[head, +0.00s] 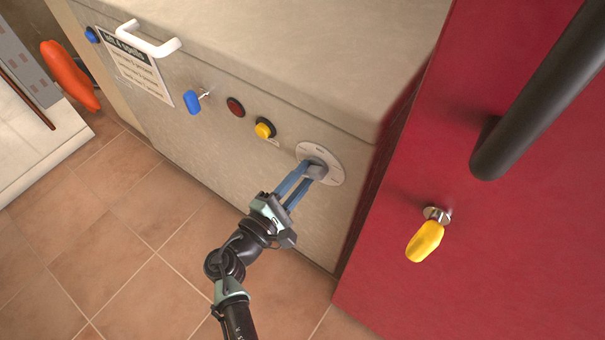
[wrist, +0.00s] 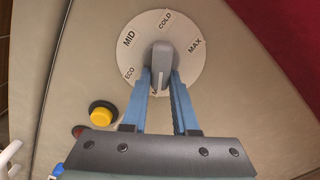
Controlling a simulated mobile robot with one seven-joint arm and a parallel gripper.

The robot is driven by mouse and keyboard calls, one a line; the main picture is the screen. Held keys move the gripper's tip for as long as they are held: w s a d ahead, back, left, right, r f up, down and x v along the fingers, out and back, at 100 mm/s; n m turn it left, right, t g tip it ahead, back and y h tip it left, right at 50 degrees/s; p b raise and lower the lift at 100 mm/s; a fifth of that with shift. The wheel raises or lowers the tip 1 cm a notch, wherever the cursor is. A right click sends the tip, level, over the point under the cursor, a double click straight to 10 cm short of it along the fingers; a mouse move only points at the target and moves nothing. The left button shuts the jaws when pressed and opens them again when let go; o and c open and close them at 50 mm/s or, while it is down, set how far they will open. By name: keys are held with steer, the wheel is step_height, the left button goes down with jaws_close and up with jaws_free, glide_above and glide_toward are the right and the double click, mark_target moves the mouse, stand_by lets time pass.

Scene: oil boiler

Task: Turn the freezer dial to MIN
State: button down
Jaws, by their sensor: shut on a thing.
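The freezer dial (head: 330,150) is a round pale plate with a grey knob on the front of the beige chest freezer (head: 270,75). In the wrist view the dial plate (wrist: 190,75) shows MID, COLD, MAX and ECO, and a label starting with M at the bottom, partly hidden between my fingers. The grey knob (wrist: 162,58) stands roughly upright in that view; I cannot tell which end is its pointer. My gripper (head: 307,174) is shut on the knob, its blue fingers (wrist: 161,80) on either side of it.
A yellow button (head: 265,128), a red button (head: 235,107) and a blue key (head: 193,102) sit left of the dial. A red door (head: 490,240) with a dark handle (head: 540,90) and a yellow key (head: 425,240) stands close on the right. Tiled floor (head: 130,250) lies clear in front.

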steer(key=shift+s+f, duration=0.1)
steer(key=c, duration=0.7)
jaws_free()
steer(key=shift+a, duration=0.1)
steer(key=p+v, duration=0.2)
steer(key=v, duration=1)
steer(key=shift+s+a, duration=0.2)
steer(key=shift+s, duration=0.15)
